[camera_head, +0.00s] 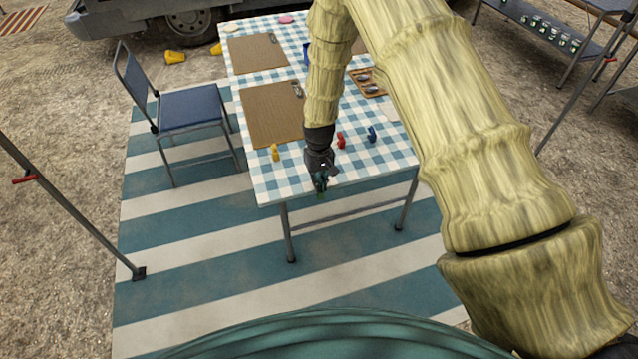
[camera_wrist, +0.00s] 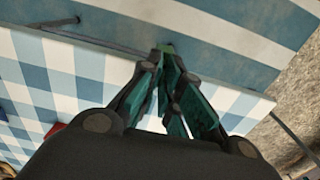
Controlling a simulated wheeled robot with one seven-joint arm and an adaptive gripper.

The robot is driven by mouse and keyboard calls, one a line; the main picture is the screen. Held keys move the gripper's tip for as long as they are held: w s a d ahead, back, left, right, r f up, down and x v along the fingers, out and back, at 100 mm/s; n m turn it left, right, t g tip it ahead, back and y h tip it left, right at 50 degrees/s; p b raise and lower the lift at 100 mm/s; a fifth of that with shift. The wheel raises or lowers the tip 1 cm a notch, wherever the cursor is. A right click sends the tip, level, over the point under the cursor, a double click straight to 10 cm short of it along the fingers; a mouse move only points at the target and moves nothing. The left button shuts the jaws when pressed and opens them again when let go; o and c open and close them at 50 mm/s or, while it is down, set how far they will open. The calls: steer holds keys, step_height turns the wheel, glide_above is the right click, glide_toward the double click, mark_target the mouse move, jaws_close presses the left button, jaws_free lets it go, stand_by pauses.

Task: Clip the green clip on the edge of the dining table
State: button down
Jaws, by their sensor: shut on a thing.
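The dining table (camera_head: 300,188) has a blue and white checked top, and its near edge crosses the wrist view (camera_wrist: 85,55). My gripper (camera_head: 321,184) is at that near edge, pointing down. In the wrist view its teal fingertips (camera_wrist: 166,55) are close together and reach past the edge, over the striped mat. They are shut on the green clip (camera_wrist: 165,47), of which only a small green bit shows between the tips. The fingers hide the rest. I cannot tell whether the clip touches the table edge.
A yellow clip (camera_head: 275,152), a red clip (camera_head: 341,141) and a blue clip (camera_head: 372,134) stand on the tabletop near my gripper. Brown placemats (camera_head: 270,118) lie further back. A blue chair (camera_head: 190,108) stands left of the table. The striped mat (camera_head: 190,245) is clear in front.

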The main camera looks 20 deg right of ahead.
steer(key=shift+w, duration=0.9)
stand_by(0.3)
steer(key=c, duration=1.5)
jaws_free()
